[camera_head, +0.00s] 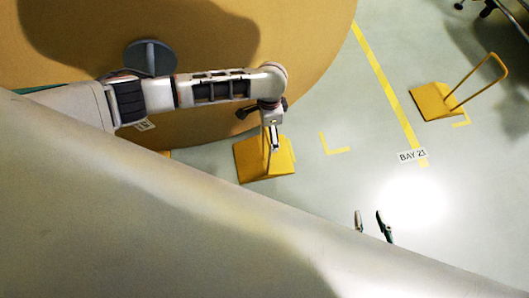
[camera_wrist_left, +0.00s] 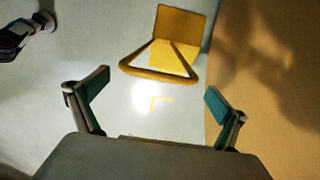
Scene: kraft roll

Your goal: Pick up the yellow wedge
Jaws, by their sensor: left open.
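A yellow wedge (camera_head: 248,162) with a loop handle lies against the foot of the big kraft roll, partly hidden by my left arm. In the left wrist view the wedge (camera_wrist_left: 180,24) is ahead of my left gripper (camera_wrist_left: 155,95), its handle towards me. The left gripper is open and empty, with the handle beyond its fingertips and apart from them. In the head view it points down over the wedge (camera_head: 273,140). My right gripper (camera_head: 371,220) shows only its two spread fingertips at the bottom, over the floor. A second yellow wedge (camera_head: 432,102) stands at upper right.
The kraft roll (camera_head: 315,50) fills the upper left and borders the wedge; it is also at right in the wrist view (camera_wrist_left: 275,110). A yellow line (camera_head: 380,75), corner marks and a BAY 21 label (camera_head: 411,156) lie on open floor. Dark legs (camera_head: 490,8) stand at upper right.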

